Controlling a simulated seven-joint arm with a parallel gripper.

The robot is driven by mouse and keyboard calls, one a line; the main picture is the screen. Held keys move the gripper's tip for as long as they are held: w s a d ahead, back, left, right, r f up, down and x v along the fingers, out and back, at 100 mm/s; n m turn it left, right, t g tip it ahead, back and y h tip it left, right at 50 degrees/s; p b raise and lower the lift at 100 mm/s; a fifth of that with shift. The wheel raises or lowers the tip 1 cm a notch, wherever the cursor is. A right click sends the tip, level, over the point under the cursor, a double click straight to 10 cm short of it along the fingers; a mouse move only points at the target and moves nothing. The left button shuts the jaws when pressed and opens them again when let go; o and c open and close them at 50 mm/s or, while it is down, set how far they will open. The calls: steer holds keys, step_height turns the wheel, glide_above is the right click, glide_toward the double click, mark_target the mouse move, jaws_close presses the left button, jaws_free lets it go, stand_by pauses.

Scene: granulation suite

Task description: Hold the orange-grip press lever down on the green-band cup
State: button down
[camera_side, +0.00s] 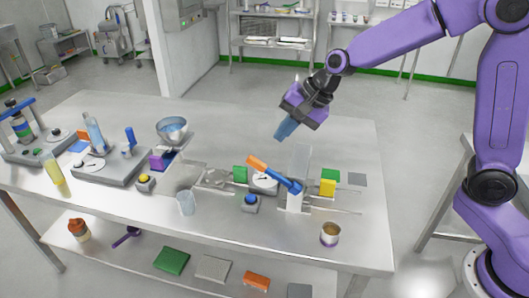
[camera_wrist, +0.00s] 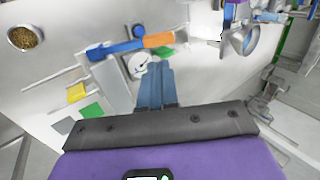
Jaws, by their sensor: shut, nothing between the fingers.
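The press lever has an orange grip (camera_side: 257,163) and a blue arm (camera_side: 286,182), beside a grey upright column (camera_side: 301,163). In the wrist view the orange grip (camera_wrist: 159,40) lies just beyond my fingertips. My gripper (camera_side: 280,136) has blue fingers, which are shut and empty. It hangs above and behind the lever, apart from it. A small cylinder with a green band (camera_side: 22,130) stands at the table's far left; I cannot tell whether it is the green-band cup. No green band shows clearly under the lever.
A white dial (camera_side: 264,183), a green block (camera_side: 240,174) and a yellow block (camera_side: 328,187) crowd the lever. A cup of brown granules (camera_side: 330,234) stands near the front edge. A clear beaker (camera_side: 186,203) and metal bowl (camera_side: 172,130) are left. The table's back right is clear.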

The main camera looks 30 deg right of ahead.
mark_target(258, 160)
steer(key=x, duration=0.8)
steer(key=shift+w+a+f, duration=0.1)
steer(key=shift+w+f, duration=0.05)
steer(key=shift+f, duration=0.15)
